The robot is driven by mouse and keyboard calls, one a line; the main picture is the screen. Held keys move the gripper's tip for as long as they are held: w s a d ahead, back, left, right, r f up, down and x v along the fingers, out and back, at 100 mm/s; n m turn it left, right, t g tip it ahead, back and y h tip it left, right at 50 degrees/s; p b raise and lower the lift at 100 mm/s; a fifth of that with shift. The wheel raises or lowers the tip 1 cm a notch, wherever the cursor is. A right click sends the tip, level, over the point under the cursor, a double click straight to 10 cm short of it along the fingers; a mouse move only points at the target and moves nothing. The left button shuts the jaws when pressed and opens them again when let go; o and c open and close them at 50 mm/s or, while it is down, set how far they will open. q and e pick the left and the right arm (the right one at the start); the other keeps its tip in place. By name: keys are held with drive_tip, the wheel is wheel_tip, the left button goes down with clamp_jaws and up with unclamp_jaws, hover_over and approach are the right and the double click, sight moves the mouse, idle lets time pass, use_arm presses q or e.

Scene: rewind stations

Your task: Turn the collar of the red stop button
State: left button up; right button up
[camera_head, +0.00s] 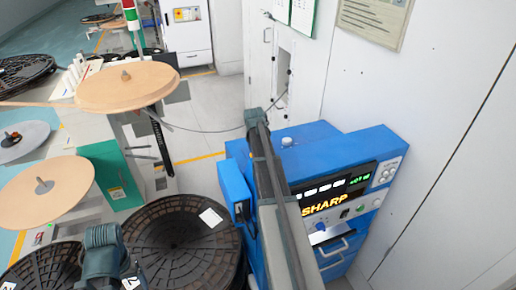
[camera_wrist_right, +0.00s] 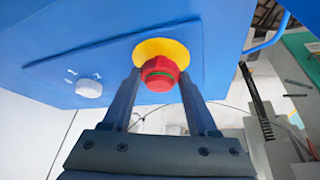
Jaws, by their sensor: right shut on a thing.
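The red stop button (camera_wrist_right: 161,70) sits on a yellow round plate (camera_wrist_right: 176,48) on a blue cabinet face in the right wrist view. In the head view my right arm reaches up over the blue SHARP machine (camera_head: 325,150), and the button and the fingertips are hidden there. Part of my left arm shows at the bottom left of the head view, with no fingers visible.
A white knob (camera_wrist_right: 89,88) is left of the button in the right wrist view. In the head view, a small blue box (camera_head: 236,190) hangs on the machine's left side. Black reels (camera_head: 165,225) and tan discs (camera_head: 48,190) stand to the left. A white wall closes the right.

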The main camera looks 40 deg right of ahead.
drive_tip(key=o, duration=1.4)
drive_tip(key=shift+r, duration=0.15)
drive_tip(key=p+v, duration=1.2)
drive_tip(key=v, duration=0.1)
drive_tip(key=shift+s+r+p, duration=0.1)
drive_tip(key=shift+r+p, duration=0.2)
drive_tip(key=shift+p, duration=0.05)
drive_tip(key=shift+f, duration=0.15)
drive_tip(key=b+x, duration=1.2)
drive_tip(key=x, duration=0.1)
drive_tip(key=shift+f+b, duration=0.3)
drive_tip(key=shift+b, duration=0.05)
